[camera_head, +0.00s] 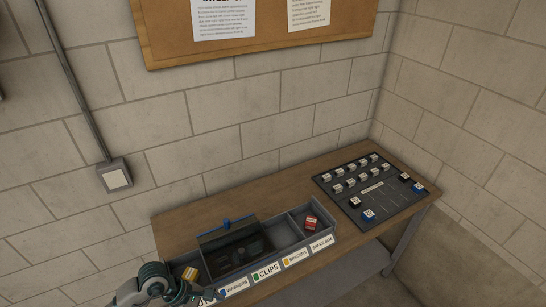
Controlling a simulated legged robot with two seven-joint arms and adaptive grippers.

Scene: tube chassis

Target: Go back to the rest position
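One gripper or wrist part (172,287), dark grey-green with ringed segments, shows at the bottom left edge of the head view. Its arm comes in from the left, so I take it as my left. It is beside the front left of the grey compartment tray, by the leftmost label. Its fingertips cannot be made out, and I cannot tell whether it is open or holds anything. My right gripper is not in view.
A wooden bench (185,220) carries the labelled grey tray (290,221), with a yellow box (190,273), a dark blue-topped bin (228,240) and a red box (310,223). A black panel (385,203) with several small blocks lies right. Block walls stand behind.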

